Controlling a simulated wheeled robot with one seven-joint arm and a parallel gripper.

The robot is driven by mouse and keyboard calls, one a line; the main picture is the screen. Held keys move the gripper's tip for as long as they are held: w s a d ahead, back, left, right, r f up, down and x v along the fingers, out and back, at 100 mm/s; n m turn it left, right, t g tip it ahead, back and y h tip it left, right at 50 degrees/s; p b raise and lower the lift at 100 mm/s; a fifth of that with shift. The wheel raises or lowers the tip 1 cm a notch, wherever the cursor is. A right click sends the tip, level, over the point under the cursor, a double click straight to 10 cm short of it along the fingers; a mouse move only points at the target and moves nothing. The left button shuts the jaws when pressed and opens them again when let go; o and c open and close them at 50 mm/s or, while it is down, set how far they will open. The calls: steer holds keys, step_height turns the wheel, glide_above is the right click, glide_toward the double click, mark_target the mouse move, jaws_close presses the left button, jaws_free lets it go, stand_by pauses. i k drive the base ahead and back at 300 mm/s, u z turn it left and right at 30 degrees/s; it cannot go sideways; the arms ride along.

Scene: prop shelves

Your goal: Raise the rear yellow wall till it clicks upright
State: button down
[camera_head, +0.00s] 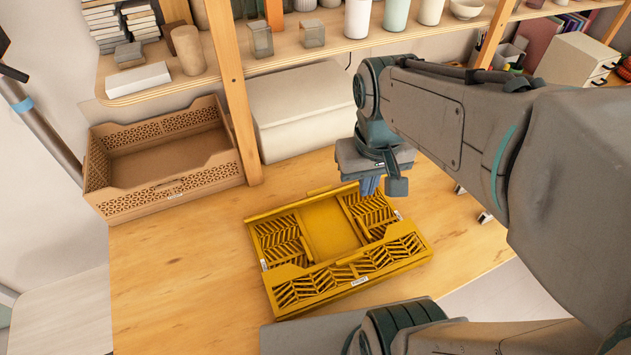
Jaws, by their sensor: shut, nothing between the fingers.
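The yellow folding crate (330,228) lies on the wooden table, below the middle of the view. My gripper (369,188) is shut and empty, pointing down at the right part of the rear edge. Whether it touches the crate is unclear.
An open brown crate (170,190) stands at the back left, beside a wooden shelf post (232,95). A pale lidded box (300,110) stands behind the yellow crate. A shelf with jars and books overhangs the back. The table's left part is clear.

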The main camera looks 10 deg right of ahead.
mark_target(314, 195)
steer(key=k, duration=1)
steer(key=z, duration=1.55)
steer(key=i, duration=1.2)
steer(key=u, duration=2.1)
